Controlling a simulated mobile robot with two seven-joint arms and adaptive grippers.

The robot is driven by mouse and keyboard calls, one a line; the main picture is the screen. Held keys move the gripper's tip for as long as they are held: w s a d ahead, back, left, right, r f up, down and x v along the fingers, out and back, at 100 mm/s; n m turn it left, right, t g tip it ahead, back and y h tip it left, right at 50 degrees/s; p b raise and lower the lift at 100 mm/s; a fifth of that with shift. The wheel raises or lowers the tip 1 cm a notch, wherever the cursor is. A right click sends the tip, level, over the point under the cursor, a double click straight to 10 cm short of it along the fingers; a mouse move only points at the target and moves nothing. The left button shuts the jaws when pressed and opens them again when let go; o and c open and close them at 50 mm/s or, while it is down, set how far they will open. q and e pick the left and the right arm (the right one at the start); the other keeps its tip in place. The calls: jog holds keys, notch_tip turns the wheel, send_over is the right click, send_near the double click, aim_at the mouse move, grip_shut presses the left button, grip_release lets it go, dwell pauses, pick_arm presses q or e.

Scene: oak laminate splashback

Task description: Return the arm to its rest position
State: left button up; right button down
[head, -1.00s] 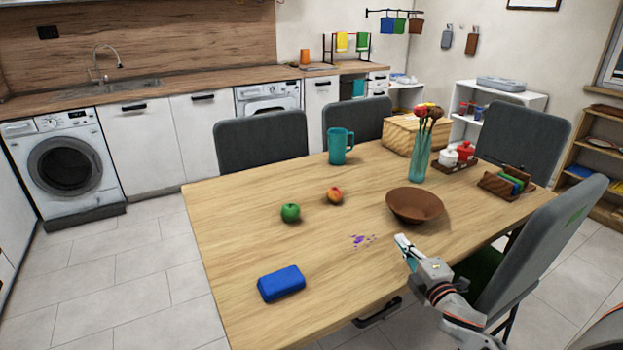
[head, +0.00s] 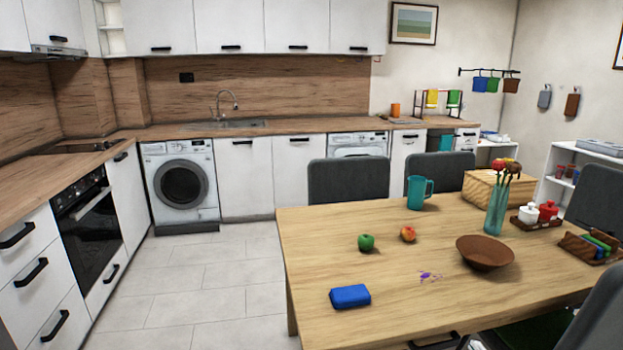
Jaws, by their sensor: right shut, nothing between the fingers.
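My right gripper (head: 469,343) shows only as a small piece at the bottom edge of the head view, by the near edge of the wooden table (head: 400,290). It is shut and holds nothing; most of it and its arm are out of the frame. My left gripper is not in view. On the table are a blue block-like case (head: 350,296), a green apple (head: 366,242), a red-orange fruit (head: 408,234), a brown bowl (head: 485,253) and a purple stain (head: 430,276). The gripper is apart from all of them.
Grey chairs (head: 348,181) surround the table. The tiled floor (head: 215,275) at left is clear, between table and oven (head: 90,225).

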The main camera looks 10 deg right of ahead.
pick_arm(q)
jog(key=p, duration=0.1)
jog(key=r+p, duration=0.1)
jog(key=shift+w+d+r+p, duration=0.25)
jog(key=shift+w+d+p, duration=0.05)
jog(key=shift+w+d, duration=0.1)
pick_arm(e)
jog(key=s+a+f+m+g+y, duration=0.2)
jog(key=s+a+f+m, duration=0.3)
jog(key=s+a, duration=0.5)
jog(key=s+a+f+m+g+y, duration=0.2)
jog(key=s+a+f+m+g, duration=0.2)
jog(key=s+a+f, duration=0.6)
jog(key=a+m, duration=0.1)
jog(key=a, duration=0.4)
jog(key=shift+s+a+y, duration=0.15)
jog(key=shift+a+y, duration=0.1)
jog(key=shift+y, duration=0.05)
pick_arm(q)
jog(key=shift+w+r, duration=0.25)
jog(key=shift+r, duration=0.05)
